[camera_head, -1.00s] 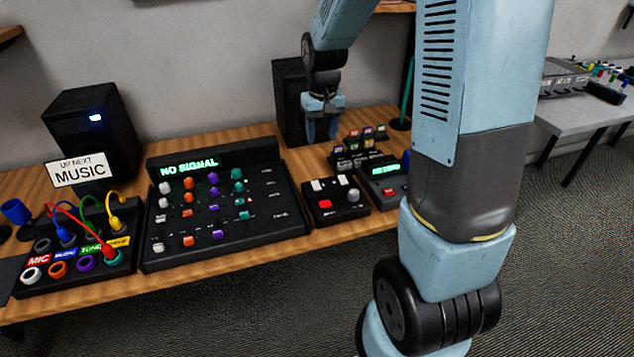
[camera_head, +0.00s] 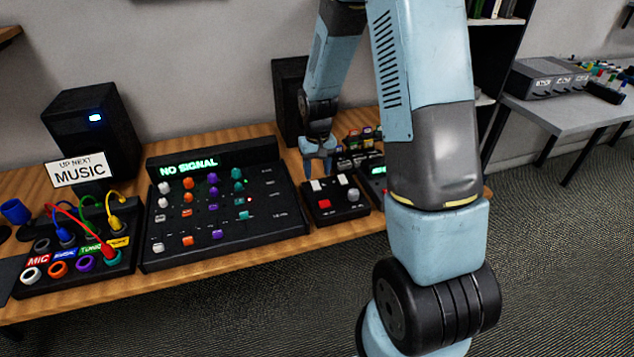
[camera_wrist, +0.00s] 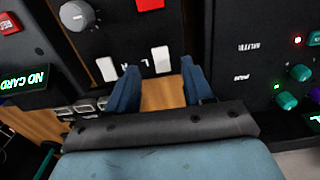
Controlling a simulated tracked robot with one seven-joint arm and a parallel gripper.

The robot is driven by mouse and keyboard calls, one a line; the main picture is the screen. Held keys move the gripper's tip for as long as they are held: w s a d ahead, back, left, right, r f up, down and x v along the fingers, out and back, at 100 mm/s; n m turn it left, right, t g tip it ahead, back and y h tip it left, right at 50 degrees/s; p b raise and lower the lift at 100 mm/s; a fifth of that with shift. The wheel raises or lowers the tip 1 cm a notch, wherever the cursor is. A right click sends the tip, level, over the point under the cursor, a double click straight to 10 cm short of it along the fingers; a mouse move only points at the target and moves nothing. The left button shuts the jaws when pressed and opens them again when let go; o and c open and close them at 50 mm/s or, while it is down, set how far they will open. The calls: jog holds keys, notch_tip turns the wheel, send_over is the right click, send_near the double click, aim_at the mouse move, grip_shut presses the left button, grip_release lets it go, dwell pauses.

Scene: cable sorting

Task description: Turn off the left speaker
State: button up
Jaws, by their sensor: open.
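The left speaker (camera_head: 92,128) is a black box at the back left of the table, with a lit blue-white light (camera_head: 95,118) on its upper front. A second black speaker (camera_head: 288,100) stands at the back, partly hidden by my arm. The left speaker is not in the wrist view.
A mixer (camera_head: 262,217) reading "NO SIGNAL" fills the table's middle. A small box (camera_head: 322,213) with white switches and a red button is beside my gripper. A "MUSIC" sign (camera_head: 79,170) and a patch panel (camera_head: 75,280) with coloured cables stand before the left speaker.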

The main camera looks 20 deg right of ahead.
aim_at(317, 188)
jog(key=shift+f, duration=2.55)
jog(key=shift+c, duration=0.4)
